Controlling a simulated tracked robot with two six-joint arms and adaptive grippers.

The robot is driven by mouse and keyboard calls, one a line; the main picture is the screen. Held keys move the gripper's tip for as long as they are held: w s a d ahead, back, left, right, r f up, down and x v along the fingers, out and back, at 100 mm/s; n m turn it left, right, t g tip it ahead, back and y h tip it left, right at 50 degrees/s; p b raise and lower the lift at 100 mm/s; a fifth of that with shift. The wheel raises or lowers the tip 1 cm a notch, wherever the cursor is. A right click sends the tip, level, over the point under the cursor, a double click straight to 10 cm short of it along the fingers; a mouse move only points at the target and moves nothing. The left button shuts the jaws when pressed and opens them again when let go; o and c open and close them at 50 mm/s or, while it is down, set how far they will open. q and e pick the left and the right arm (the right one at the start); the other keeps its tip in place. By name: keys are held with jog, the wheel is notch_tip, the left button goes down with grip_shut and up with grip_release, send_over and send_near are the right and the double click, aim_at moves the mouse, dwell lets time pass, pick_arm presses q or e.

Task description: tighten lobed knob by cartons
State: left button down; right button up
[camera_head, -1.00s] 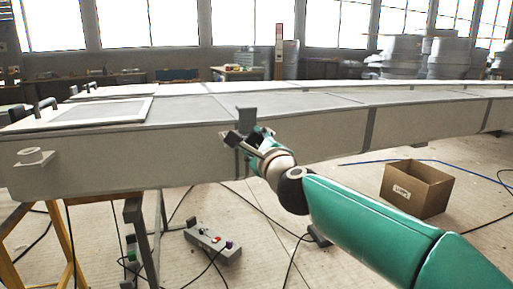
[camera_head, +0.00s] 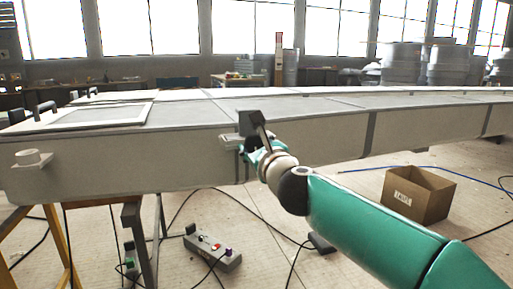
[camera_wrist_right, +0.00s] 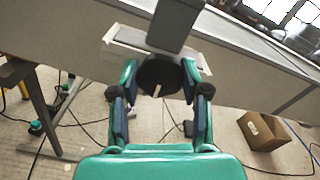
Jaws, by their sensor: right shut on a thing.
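A dark round knob (camera_wrist_right: 160,76) sits between the fingers of my right gripper in the right wrist view; its lobes are hard to make out. It is in front of a pale bracket on the side of a long grey mould (camera_head: 310,139). My right gripper (camera_wrist_right: 158,92) is shut on the knob, with a finger on each side. In the head view my right gripper (camera_head: 250,151) is at the mould's side wall, and the knob is hidden there. A grey upright plate (camera_wrist_right: 177,24) stands just beyond the knob. My left gripper is not in view.
An open cardboard carton (camera_head: 418,196) stands on the floor at the right. A grey control box (camera_head: 212,251) with coloured buttons lies on the floor below the mould, among loose cables. A white flanged fitting (camera_head: 32,158) sticks out of the mould's wall at the left.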

jog(key=shift+w+f, duration=0.1)
jog(key=shift+f, duration=0.3)
jog(key=o, duration=1.1)
jog(key=shift+o, duration=0.2)
jog(key=shift+r, duration=0.2)
jog(key=shift+s, duration=0.2)
jog(key=v, duration=1.1)
jog(key=shift+s+d, duration=0.2)
jog(key=shift+s, duration=0.1)
